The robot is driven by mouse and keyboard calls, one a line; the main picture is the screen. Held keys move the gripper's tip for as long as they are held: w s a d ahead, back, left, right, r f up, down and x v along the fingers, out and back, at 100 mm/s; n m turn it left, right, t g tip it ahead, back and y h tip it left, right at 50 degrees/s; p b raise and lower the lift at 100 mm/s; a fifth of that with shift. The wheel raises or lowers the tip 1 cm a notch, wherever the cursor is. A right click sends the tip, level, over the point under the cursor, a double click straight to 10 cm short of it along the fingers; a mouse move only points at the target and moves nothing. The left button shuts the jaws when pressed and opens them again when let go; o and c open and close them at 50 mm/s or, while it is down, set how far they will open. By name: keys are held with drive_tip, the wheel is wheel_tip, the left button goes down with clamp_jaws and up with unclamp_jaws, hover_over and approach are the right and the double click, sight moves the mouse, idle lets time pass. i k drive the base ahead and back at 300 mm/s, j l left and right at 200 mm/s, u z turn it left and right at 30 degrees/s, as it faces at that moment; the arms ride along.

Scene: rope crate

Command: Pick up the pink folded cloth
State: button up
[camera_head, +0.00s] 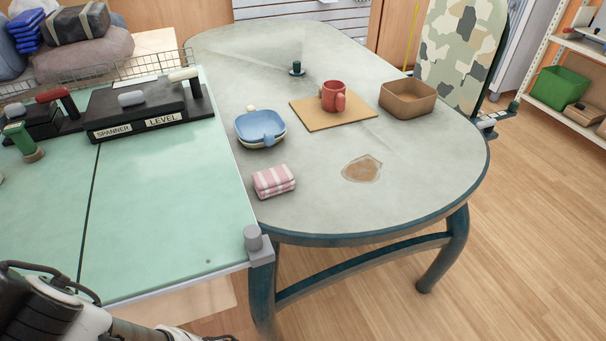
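The pink folded cloth (274,181) has pink and white stripes. It lies on the grey-green oval table (310,211), near that table's left front edge and close to the edge of the adjoining green table. Nothing covers it. Part of my arm shows at the bottom left corner, well apart from the cloth. My gripper's fingers are not in view.
A blue dish stack (260,128) stands behind the cloth. A red mug (334,97) sits on a tan board (354,117), with a brown bin (408,98) to its right. The green table (170,214) has a grey corner post (254,239) in front of the cloth.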

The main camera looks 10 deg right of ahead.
sight(278, 180)
drive_tip(key=k+j+z, duration=0.1)
drive_tip(key=j, duration=0.3)
drive_tip(key=k+j+z, duration=0.1)
drive_tip(key=j, duration=0.3)
drive_tip(key=k+j+z, duration=0.1)
drive_tip(key=j, duration=0.25)
drive_tip(key=k+j+z, duration=0.1)
drive_tip(key=j, duration=0.25)
drive_tip(key=k+j+z, duration=0.1)
drive_tip(key=j, duration=0.3)
drive_tip(key=k+j+z, duration=0.1)
drive_tip(key=i+j, duration=0.1)
drive_tip(key=i, duration=0.35)
drive_tip(key=i+j, duration=0.1)
drive_tip(key=i, duration=0.3)
